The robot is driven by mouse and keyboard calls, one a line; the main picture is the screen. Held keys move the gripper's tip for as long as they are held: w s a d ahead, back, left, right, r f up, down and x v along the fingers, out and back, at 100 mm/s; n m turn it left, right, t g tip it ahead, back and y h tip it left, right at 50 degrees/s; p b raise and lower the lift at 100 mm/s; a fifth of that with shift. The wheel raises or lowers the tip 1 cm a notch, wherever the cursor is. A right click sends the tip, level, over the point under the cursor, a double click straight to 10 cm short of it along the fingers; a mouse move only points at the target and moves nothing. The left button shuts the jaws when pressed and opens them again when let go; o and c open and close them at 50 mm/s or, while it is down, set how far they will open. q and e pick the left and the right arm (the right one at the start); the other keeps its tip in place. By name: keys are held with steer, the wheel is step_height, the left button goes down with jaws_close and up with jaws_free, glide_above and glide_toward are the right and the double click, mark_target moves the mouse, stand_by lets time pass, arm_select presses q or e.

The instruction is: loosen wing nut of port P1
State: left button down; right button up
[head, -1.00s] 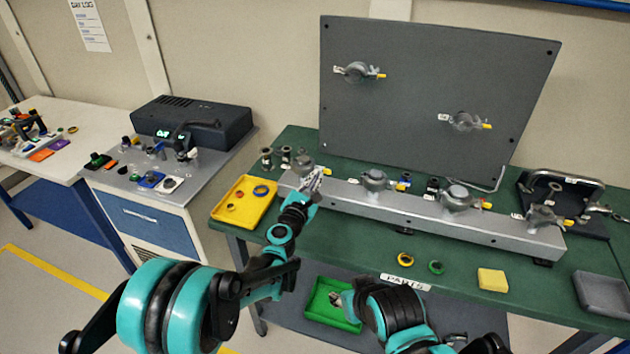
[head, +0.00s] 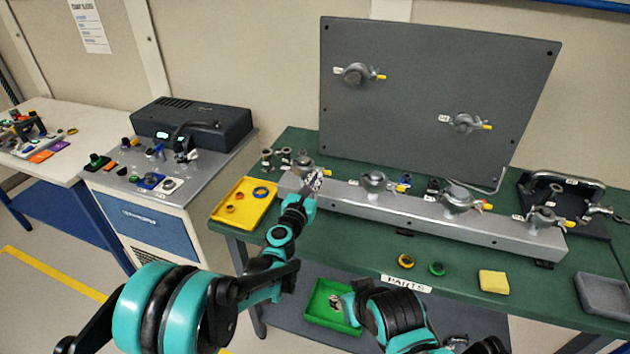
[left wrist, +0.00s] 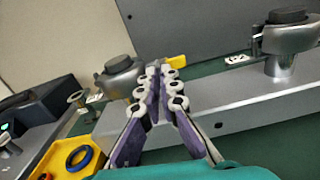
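The leftmost clamp (head: 305,164) on the grey bar carries a yellow-tipped wing nut (head: 326,172). I take this as port P1, but its label is not legible. The clamp also shows in the left wrist view (left wrist: 122,76), with the yellow tip (left wrist: 176,62) just beyond my fingertips. My left gripper (head: 314,178) is at the clamp's right side. In the left wrist view its fingers (left wrist: 160,74) are close together; whether the wing nut is between them is hidden.
More clamps stand along the grey bar (head: 410,208), and two are on the upright panel (head: 425,105). A yellow tray (head: 232,212) with rings lies left of the bar. A yellow block (head: 493,281) and loose rings lie in front. The green bin (head: 322,318) is below.

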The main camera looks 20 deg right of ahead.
arm_select(q)
steer(key=c, duration=1.8)
jaws_free()
steer(key=shift+w, duration=0.1)
steer(key=shift+o, duration=0.2)
